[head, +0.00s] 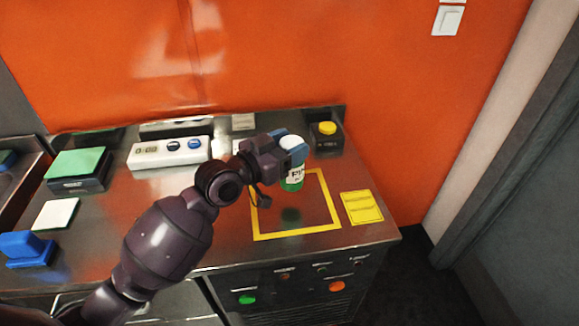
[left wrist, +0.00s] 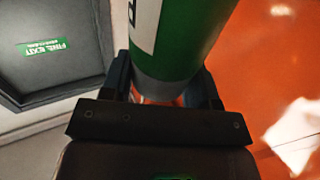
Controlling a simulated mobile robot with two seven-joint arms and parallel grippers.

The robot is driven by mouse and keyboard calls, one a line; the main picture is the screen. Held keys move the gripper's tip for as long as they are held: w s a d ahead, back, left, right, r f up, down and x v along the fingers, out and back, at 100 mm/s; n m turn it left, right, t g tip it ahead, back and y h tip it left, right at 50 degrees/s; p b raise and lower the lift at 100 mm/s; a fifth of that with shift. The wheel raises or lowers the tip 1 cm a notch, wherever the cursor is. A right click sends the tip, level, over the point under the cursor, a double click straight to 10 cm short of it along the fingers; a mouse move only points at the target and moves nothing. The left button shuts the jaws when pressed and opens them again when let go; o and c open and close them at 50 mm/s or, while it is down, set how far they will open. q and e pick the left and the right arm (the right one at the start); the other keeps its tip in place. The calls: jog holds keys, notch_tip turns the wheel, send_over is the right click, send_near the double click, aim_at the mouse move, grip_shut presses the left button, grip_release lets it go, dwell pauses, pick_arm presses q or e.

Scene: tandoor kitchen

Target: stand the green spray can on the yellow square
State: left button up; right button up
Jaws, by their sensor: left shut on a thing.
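The green spray can (head: 292,183), with a white top and a white label, is upright in the head view. My left gripper (head: 287,141) is shut on its upper part. The yellow square (head: 297,235) is an outline on the steel counter. The can appears over the far part of this outline. A dark green reflection shows below it inside the square, apart from the can, so it seems to hang above the counter. In the left wrist view the can (left wrist: 180,45) fills the space between the fingers (left wrist: 165,88). My right gripper is not in view.
A yellow label plate (head: 361,207) lies right of the square. A dark box with a yellow button (head: 327,129) stands behind. The square's inside looks clear.

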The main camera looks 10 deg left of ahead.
pick_arm(q)
notch_tip(320, 180, down, 6)
jog(key=shift+r+b, duration=0.25)
jog(key=shift+b, duration=0.4)
jog(key=shift+f, duration=0.1)
jog(key=shift+f, duration=0.2)
jog(key=o, duration=1)
